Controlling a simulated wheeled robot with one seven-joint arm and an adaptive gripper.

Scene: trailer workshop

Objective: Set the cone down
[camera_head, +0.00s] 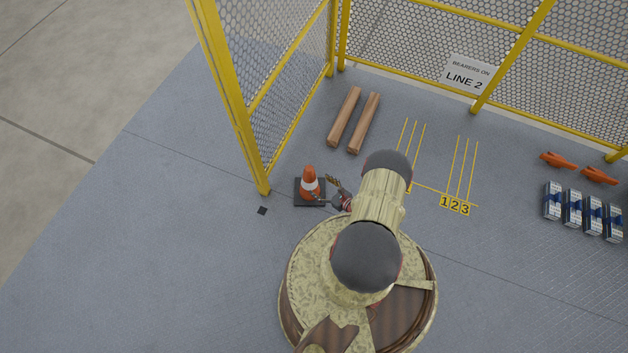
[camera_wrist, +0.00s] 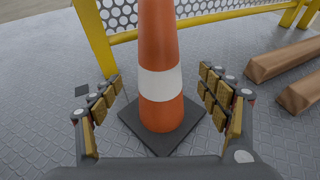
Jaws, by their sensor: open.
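The orange cone (camera_head: 309,182) with a white band and a dark square base stands upright on the grey floor, near the foot of the yellow fence post. In the wrist view the cone (camera_wrist: 160,60) rises between the two fingers of my gripper (camera_wrist: 160,104). The fingers are spread apart with a clear gap on each side of the cone. In the head view my gripper (camera_head: 333,196) is low beside the cone, partly hidden by my arm. The cone's base (camera_wrist: 150,140) lies flat on the floor.
Yellow mesh fencing (camera_head: 235,100) stands just behind and left of the cone. A small dark square (camera_head: 262,211) lies on the floor near it. Two wooden bearers (camera_head: 354,120), numbered yellow lines (camera_head: 455,205), orange items (camera_head: 558,160) and blue-white packs (camera_head: 572,208) lie to the right. Floor at left is clear.

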